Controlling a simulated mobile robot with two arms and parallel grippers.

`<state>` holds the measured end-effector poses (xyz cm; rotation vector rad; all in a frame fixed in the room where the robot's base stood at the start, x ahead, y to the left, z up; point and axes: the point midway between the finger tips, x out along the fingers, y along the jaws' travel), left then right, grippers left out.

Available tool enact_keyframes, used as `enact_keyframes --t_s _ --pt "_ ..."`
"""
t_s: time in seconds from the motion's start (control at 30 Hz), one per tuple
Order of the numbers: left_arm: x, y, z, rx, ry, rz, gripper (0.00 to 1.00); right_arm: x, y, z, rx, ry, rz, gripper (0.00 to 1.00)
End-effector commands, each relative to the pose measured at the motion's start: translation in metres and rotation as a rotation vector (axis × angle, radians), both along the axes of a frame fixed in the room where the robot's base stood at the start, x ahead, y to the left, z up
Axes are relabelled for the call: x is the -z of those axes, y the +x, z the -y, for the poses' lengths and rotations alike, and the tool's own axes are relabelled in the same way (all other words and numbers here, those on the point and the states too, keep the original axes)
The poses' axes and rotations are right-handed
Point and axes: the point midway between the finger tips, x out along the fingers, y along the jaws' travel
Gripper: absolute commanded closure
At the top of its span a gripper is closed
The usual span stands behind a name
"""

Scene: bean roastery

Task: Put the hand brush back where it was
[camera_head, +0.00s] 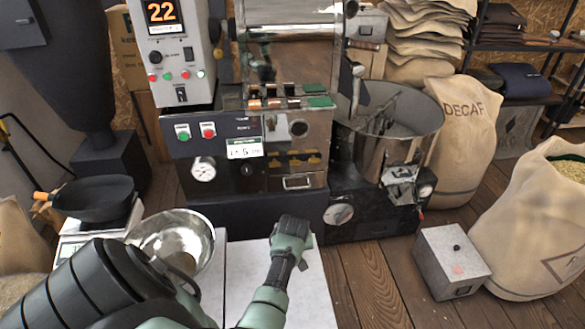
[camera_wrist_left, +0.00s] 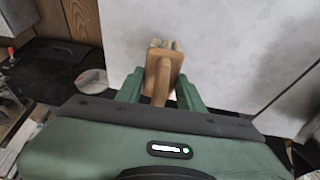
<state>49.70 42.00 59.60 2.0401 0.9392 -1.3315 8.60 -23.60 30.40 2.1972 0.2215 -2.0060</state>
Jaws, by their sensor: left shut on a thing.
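My left gripper (camera_head: 290,238) is above the white worktop (camera_head: 312,290), close to the front of the roaster; its fingers are hard to make out in the head view. In the left wrist view, the green fingers of the left gripper (camera_wrist_left: 160,92) are shut on the hand brush (camera_wrist_left: 163,72). The brush has a wooden body and handle, with pale bristles at its far end. The handle runs back between the fingers. The brush is hidden in the head view. I cannot tell whether it touches the pale surface behind it. My right gripper is not in view.
A steel bowl (camera_head: 180,238) and a scale with a black pan (camera_head: 92,198) stand left of the gripper. The roaster (camera_head: 240,160) and its round cooling tray (camera_head: 415,115) stand behind. A grey box (camera_head: 450,262) and bean sacks (camera_head: 540,235) stand on the floor at right.

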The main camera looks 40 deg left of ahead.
Motion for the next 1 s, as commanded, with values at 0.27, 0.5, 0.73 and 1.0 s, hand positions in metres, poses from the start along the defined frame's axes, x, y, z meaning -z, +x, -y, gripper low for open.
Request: enact_keyframes --t_s 0.27,0.5,0.73,1.0 --pt "0.0114 0.0006 -0.0007 0.0 0.002 0.003 1.0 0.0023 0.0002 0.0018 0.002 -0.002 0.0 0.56" --pt "0.0157 0.0004 -0.0007 0.0 0.002 0.001 1.0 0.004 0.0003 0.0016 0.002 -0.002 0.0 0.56" --pt "0.0147 0.0003 -0.0005 0.0 0.002 0.001 0.4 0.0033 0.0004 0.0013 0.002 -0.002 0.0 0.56" --pt "0.0072 -0.0003 0.0005 0.0 0.001 0.002 0.4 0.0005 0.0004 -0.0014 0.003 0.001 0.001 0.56"
